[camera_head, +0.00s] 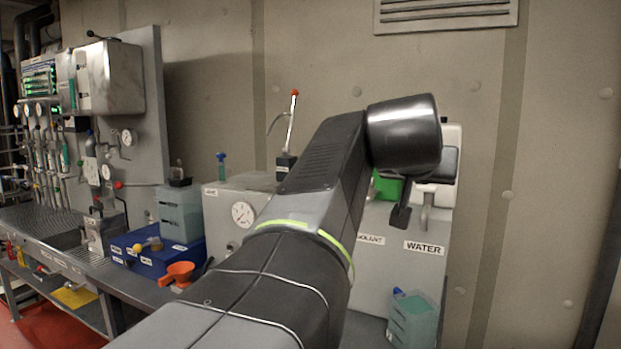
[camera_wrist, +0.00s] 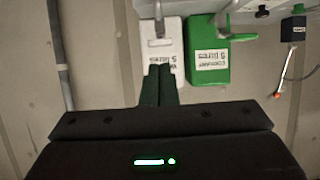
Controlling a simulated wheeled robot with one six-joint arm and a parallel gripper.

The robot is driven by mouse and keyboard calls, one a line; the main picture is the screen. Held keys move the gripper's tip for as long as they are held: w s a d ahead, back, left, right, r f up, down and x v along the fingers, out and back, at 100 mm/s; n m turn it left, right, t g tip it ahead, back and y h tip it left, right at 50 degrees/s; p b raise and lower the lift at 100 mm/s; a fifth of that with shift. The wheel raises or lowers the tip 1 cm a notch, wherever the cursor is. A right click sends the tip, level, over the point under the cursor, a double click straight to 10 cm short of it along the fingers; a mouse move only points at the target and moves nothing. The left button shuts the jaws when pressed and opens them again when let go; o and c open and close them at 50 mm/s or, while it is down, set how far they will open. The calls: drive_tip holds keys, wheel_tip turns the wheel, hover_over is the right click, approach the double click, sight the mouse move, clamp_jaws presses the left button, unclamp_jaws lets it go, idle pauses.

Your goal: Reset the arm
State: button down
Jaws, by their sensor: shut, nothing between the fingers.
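My arm reaches up across the middle of the head view and bends down at its far end. My gripper (camera_wrist: 159,72) is shut and empty; its two dark fingers lie side by side in the wrist view. In the head view a dark finger part (camera_head: 401,215) hangs below the wrist, in front of the wall unit. The fingers overlap the lower edge of a white container (camera_wrist: 157,48) in the wrist view; I cannot tell whether they touch it. A green container (camera_wrist: 209,72) labelled coolant, 5 litres, is to its right.
A white panel labelled WATER (camera_head: 424,248) stands behind the gripper. A teal-filled container (camera_head: 413,320) is below it. Bare wall is at the right.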

drive_tip(key=shift+s+a, duration=0.1)
drive_tip(key=shift+s, duration=0.05)
drive_tip(key=x, duration=0.5)
drive_tip(key=p+x, duration=0.1)
drive_tip(key=x, duration=0.2)
drive_tip(key=shift+r, duration=0.2)
wheel_tip(320, 180, up, 5)
drive_tip(key=g+y+p, duration=0.2)
drive_tip(key=g+p, duration=0.2)
drive_tip(key=p, duration=0.9)
hover_over(426, 188)
drive_tip(key=shift+w, duration=0.3)
drive_tip(key=shift+s+r+b, duration=0.15)
drive_tip(key=shift+r+b, duration=0.05)
drive_tip(key=shift+b, duration=0.25)
drive_tip(key=shift+b+v, duration=0.35)
drive_tip(key=shift+v, duration=2.2)
drive_tip(key=shift+f, duration=0.15)
